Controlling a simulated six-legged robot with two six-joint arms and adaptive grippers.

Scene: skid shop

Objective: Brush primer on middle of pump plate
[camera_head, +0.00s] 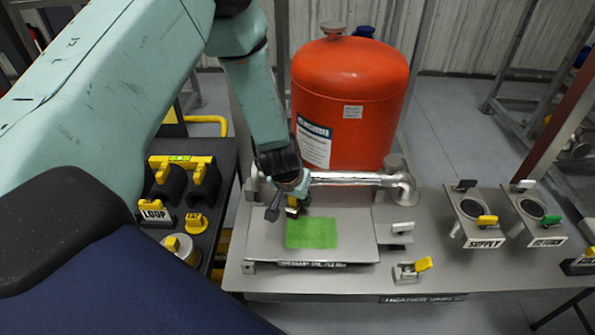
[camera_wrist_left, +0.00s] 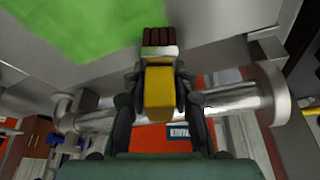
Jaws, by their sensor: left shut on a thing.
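The pump plate (camera_head: 262,240) is a flat grey metal plate on the bench, in the middle of the head view. A bright green patch (camera_head: 312,233) lies on it; the patch also shows at the top left of the left wrist view (camera_wrist_left: 95,28). My left gripper (camera_head: 291,203) is over the plate at the patch's upper left corner. It is shut on the yellow handle of a brush (camera_wrist_left: 159,92), whose dark reddish bristles point toward the plate. I cannot tell whether the bristles touch it. My right gripper is not in view.
A large red tank (camera_head: 350,90) stands behind the plate, with a silver pipe (camera_head: 345,178) in front of it. A black tool tray (camera_head: 222,185) is at the left. The SUPPLY fixture (camera_head: 480,215) and a yellow-handled clamp (camera_head: 412,269) are at the right.

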